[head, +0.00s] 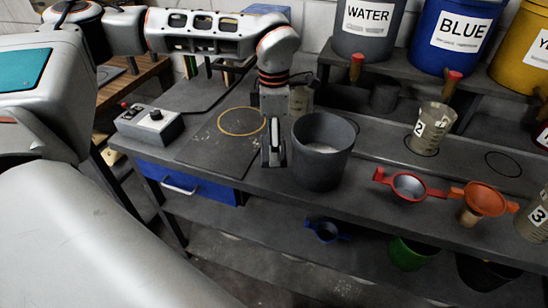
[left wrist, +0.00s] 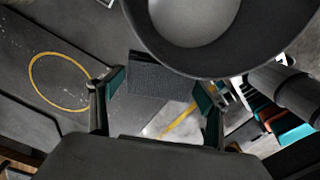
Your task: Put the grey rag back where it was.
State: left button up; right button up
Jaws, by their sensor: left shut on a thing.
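My left gripper (head: 272,155) is over the front part of the workbench, just left of the dark grey bucket (head: 321,160). In the left wrist view, its two fingers (left wrist: 160,95) stand on either side of a dark grey, textured piece that looks like the grey rag (left wrist: 161,80); the gripper is shut on it. The rag lies close beside the bucket (left wrist: 262,58) in that view. In the head view I cannot make out the rag apart from the gripper. My right gripper is not in view.
A dark board with a yellow ring (head: 242,121) lies left of the gripper, beside a control box (head: 151,124). Right of the bucket are a cup marked 2 (head: 430,127), a red strainer (head: 409,186) and an orange funnel (head: 484,199). Labelled buckets, including WATER (head: 367,30), stand behind.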

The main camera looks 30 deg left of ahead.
pick_arm(q)
jog(key=shift+f, duration=2.95)
jog(key=shift+f, duration=0.15)
jog(key=o, duration=1)
notch_tip(320, 180, up, 12)
jog(key=shift+r, duration=0.2)
